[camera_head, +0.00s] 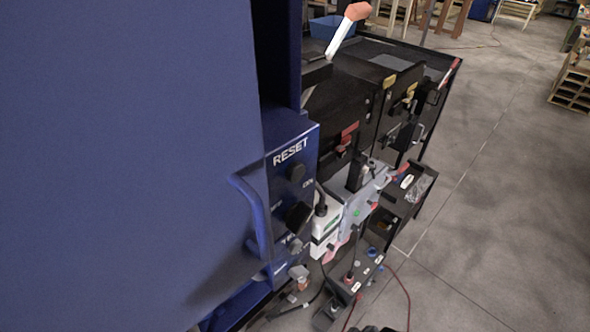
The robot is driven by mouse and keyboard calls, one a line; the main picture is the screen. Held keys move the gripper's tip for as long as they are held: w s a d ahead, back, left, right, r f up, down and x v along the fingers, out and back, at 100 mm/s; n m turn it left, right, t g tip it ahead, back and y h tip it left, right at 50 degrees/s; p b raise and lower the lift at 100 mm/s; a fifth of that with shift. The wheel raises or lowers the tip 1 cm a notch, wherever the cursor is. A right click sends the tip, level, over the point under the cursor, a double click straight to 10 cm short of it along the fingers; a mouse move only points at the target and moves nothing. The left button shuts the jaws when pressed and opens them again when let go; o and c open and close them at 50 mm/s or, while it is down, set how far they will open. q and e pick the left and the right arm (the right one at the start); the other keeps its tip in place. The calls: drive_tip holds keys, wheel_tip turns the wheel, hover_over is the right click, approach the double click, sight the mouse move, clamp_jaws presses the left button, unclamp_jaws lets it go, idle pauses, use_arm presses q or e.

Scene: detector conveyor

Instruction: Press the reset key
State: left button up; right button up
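A blue control panel (308,137) with the white word RESET stands in the middle of the camera_head view. A black round knob or key (296,172) sits just under that word. A larger dark, angled control (298,216) sits lower on the same panel, near partly legible lettering. I cannot make out either of my grippers in this view, and nothing is seen touching the black key.
A large blue door or cover (120,150) with a blue handle (254,215) fills the left side, close by. Black machinery (350,95) stands behind the panel. Cables and small boxes (352,278) lie below. Grey floor (500,200) is open on the right.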

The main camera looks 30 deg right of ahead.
drive_tip(key=shift+a, duration=0.1)
clamp_jaws()
idle(0.8)
idle(0.5)
